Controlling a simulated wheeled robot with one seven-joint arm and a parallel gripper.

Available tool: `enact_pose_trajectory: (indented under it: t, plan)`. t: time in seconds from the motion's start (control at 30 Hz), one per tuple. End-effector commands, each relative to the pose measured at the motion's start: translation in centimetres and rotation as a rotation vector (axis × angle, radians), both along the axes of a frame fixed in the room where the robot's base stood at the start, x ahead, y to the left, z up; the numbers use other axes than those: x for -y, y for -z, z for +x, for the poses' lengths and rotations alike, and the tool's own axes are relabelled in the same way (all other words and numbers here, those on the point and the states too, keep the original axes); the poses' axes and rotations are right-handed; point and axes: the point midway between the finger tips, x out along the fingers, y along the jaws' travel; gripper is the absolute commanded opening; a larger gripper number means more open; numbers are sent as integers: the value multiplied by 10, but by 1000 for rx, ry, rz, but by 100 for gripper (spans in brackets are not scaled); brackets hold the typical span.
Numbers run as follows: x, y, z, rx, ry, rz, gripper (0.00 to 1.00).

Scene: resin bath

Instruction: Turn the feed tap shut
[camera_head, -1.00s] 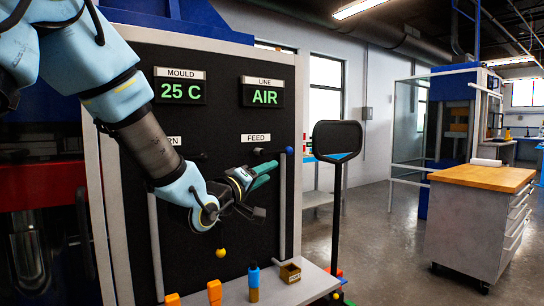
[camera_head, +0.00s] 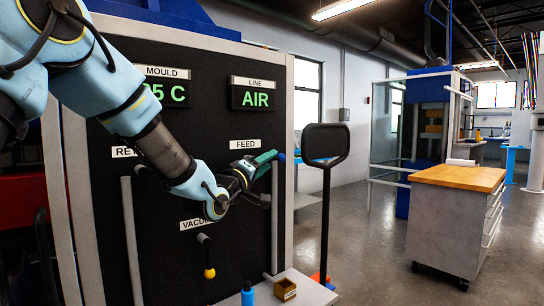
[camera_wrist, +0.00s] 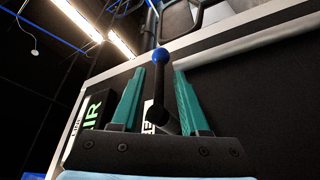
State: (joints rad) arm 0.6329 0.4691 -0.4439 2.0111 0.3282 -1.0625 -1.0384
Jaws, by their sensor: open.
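The feed tap is a dark lever with a blue ball knob (camera_head: 281,157), under the FEED label on the black panel. The knob is just right of my gripper (camera_head: 268,160), whose arm and fingers hide most of the lever in the head view. In the wrist view the lever's shaft and blue ball (camera_wrist: 160,55) show between the two green fingers of my gripper (camera_wrist: 158,92). The jaws are open, with gaps visible beside the shaft. I cannot tell whether either finger touches it.
Below hangs the vacuum lever with a yellow knob (camera_head: 209,273). The RETURN label (camera_head: 125,152) is partly hidden by my arm. The LINE display (camera_head: 254,98) reads AIR. A blue bottle (camera_head: 247,294) and small box (camera_head: 285,290) are on the ledge. A black-headed stand (camera_head: 325,143) is to the right.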

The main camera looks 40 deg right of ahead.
Motion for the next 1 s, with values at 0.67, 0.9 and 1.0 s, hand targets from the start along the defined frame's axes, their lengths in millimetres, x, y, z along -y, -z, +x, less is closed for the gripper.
enact_pose_trajectory:
  t: [0.67,0.9,1.0]
  plan:
    - [29,-6,9,0,-1,1,36]
    - [29,-6,9,0,-1,1,9]
    - [29,-6,9,0,-1,1,0]
